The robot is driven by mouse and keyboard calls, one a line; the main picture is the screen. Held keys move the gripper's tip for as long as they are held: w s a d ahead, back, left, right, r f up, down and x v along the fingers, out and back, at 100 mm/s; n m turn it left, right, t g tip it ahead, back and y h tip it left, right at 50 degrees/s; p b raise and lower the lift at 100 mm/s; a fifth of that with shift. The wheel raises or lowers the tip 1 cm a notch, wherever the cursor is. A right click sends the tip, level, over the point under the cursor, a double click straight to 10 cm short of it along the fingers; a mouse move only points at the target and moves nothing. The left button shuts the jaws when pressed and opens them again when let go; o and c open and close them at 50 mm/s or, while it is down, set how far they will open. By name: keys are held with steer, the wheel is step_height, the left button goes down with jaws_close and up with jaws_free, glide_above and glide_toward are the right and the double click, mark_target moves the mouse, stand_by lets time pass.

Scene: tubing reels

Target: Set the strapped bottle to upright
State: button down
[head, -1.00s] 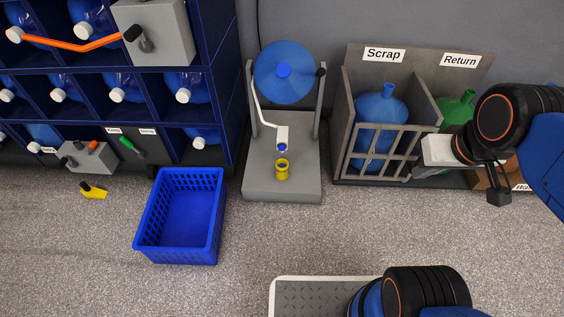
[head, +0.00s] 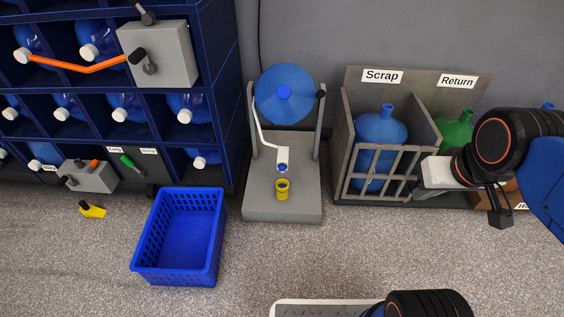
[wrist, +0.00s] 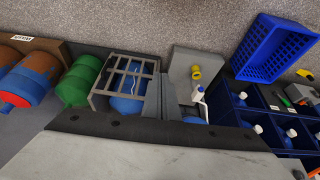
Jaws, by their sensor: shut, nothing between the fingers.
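A blue bottle (head: 283,94) sits between the two grey uprights of a tilting stand (head: 300,207). I see it nearly end-on, its round face with a blue knob in the middle turned toward me, so it looks tipped rather than upright. A white bent bar (head: 262,130) runs from its left side to a white spout above a yellow cup (head: 282,190). A black knob (head: 320,94) is at the right upright. My gripper (head: 437,172) is to the right, in front of the Scrap and Return bays, shut and apart from the stand. In the wrist view the bottle (wrist: 193,119) is mostly hidden.
A blue basket (head: 178,270) is on the floor left of the stand. A blue bottle (head: 380,128) stands in the caged Scrap bay and a green one (head: 454,132) in Return. A shelf of bottles (head: 228,100) fills the left. Floor before the stand is clear.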

steer(key=c, duration=2.1)
jaws_free()
steer(key=o, duration=0.5)
steer(key=shift+w+a, duration=0.1)
steer(key=shift+w, duration=0.3)
steer(key=shift+o, duration=0.7)
steer(key=w+a+f+n+t, duration=0.1)
steer(key=w+a+t, duration=0.2)
steer(key=w, duration=1.1)
steer(key=w+a+f+n+t+y, duration=0.1)
steer(key=w+a+f+t, duration=0.1)
steer(key=w, duration=1.2)
steer(key=shift+w+a+f+t, duration=0.2)
steer(key=shift+a+t, duration=0.4)
steer(key=shift+a, duration=0.25)
steer(key=w+a+f+n+t+y, duration=0.1)
steer(key=w+a+f+t, duration=0.25)
steer(key=w, duration=0.35)
steer(key=w+a+f+n+t, duration=0.1)
steer(key=w+a+f+t, duration=0.25)
steer(key=w, duration=0.35)
steer(key=w+a, duration=0.1)
steer(key=w, duration=0.4)
steer(key=w+a, duration=0.1)
steer(key=w, duration=1.1)
steer(key=shift+a+f, duration=0.3)
steer(key=shift+a, duration=0.1)
steer(key=shift+c, duration=0.3)
jaws_close()
